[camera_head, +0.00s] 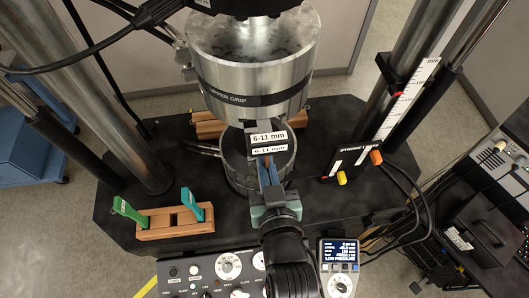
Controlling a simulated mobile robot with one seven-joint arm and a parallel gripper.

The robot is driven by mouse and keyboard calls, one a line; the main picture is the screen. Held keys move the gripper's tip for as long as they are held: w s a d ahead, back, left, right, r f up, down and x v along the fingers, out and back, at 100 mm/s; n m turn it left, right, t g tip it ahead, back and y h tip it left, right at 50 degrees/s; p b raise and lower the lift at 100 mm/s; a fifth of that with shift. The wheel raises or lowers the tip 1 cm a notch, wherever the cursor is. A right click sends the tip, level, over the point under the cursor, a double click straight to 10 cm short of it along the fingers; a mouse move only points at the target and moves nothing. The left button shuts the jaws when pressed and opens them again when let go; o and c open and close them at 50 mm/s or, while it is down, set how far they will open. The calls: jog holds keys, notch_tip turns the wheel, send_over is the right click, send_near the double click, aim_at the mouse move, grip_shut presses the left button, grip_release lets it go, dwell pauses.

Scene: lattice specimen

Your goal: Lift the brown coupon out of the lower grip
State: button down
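Pale labels reading "6-11 mm" (268,138) show between the two grips. My gripper (266,165) reaches in from the front, its narrow bluish fingers at the front of the lower grip. A small brownish sliver shows between the fingers and may be the brown coupon; most of it is hidden. I cannot tell whether the fingers touch it or are closed on it.
A wooden rack (175,226) holds a green and a teal coupon at the left. A control panel (215,274) and a handheld display (340,265) stand in front. Steel columns rise on both sides. A black block with yellow and orange knobs (352,162) and cables lie right.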

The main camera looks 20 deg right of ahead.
jog(key=s+a, duration=0.2)
jog(key=s, duration=0.6)
jog(key=shift+s+a, duration=0.2)
jog(key=shift+w+a, duration=0.1)
dwell(0.5)
